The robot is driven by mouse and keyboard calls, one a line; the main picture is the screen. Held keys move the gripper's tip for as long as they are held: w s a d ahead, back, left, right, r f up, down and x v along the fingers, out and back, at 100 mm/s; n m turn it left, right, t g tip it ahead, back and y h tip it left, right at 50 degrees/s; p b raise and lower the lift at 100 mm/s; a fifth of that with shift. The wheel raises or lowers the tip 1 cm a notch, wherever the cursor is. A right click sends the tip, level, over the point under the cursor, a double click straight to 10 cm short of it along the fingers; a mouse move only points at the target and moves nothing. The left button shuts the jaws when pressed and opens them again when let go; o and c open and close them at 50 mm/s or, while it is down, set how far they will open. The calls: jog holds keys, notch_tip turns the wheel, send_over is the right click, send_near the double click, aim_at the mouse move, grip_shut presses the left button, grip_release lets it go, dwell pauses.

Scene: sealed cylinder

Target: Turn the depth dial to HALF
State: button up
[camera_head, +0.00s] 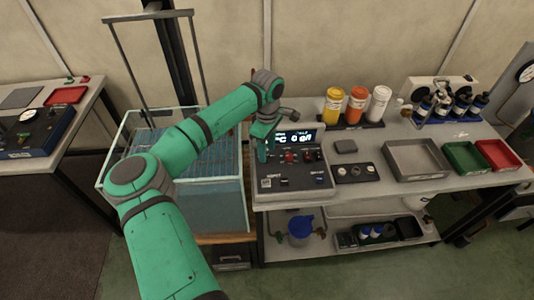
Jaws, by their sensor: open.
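A dark control box (288,182) stands at the left end of the workbench. It has a lit display (296,137) and several small knobs and buttons, some red and one blue. A smaller grey panel (355,172) with round controls lies to its right. I cannot tell which control is the depth dial, as the labels are too small to read. My gripper (263,151) is open and points down over the left side of the control box, left of the display. My arm partly hides the box there. I cannot tell whether the fingers touch anything.
A glass tank (228,205) stands left of the bench. Yellow (332,105), orange (356,105) and white (378,105) bottles stand behind. A grey tray (415,160), green tray (463,157) and red tray (498,154) lie right.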

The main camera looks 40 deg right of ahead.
jog(key=shift+f, duration=1.2)
grip_shut()
